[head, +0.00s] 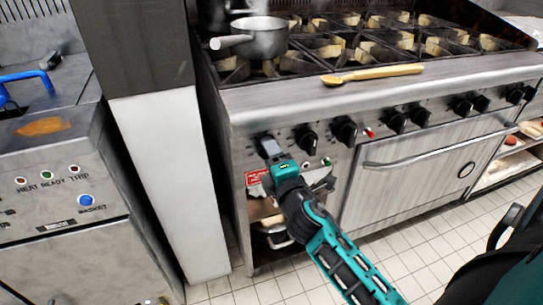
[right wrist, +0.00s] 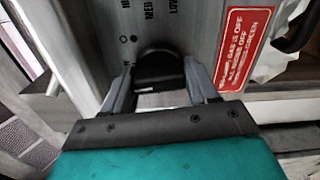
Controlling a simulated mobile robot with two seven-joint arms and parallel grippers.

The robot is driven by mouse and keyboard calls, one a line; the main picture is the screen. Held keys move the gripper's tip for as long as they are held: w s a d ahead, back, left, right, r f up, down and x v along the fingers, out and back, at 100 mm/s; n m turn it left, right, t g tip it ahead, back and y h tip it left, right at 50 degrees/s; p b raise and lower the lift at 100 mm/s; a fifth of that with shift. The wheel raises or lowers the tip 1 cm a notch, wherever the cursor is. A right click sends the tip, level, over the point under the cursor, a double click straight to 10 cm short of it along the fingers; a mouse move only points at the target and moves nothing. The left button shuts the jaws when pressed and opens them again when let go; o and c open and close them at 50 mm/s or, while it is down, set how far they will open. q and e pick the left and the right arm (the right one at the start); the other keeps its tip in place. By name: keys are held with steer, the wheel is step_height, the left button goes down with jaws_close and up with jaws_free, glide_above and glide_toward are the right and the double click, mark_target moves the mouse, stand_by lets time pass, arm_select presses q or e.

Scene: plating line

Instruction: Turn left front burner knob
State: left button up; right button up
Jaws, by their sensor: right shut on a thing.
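My right gripper (head: 269,148) is at the left end of the stove's front panel in the head view. In the right wrist view its two grey fingers (right wrist: 157,82) stand on either side of a black knob (right wrist: 160,64) and are shut on it. This is the leftmost knob of the row; in the head view the gripper hides most or all of it. Printed heat marks show on the panel above the knob in the wrist view. My left gripper is not in view.
More black knobs (head: 307,140) run along the panel to the right. An oven door handle (head: 440,148) juts out below. A fryer stands left.

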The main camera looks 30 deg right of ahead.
steer(key=shift+m, duration=0.7)
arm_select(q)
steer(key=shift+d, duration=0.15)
arm_select(e)
steer(key=o, duration=1)
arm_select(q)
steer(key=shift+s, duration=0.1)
